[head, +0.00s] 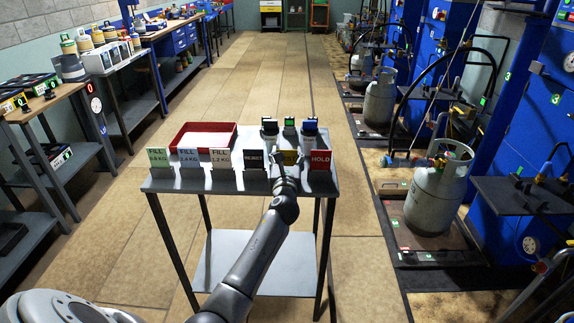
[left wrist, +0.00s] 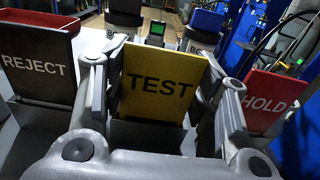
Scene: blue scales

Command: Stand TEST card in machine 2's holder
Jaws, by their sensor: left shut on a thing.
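The yellow TEST card (left wrist: 160,88) stands upright in a slot of the table's card rack, between the black REJECT card (left wrist: 38,65) and the red HOLD card (left wrist: 268,100). My left gripper (left wrist: 166,92) is shut on it, with one finger at each side edge. In the head view the left gripper (head: 287,170) hides most of the TEST card (head: 290,157). My right gripper is not in view. Blue machines (head: 535,130) stand along the right, one marked 3; I cannot tell which is machine 2, nor make out its holder.
The small grey table (head: 165,186) also holds FILL cards (head: 189,158), a red tray (head: 178,147) and several small devices behind the cards. Gas cylinders (head: 437,190) stand on scales at right. Workbenches (head: 50,105) line the left. The aisle floor (head: 270,60) beyond the table is clear.

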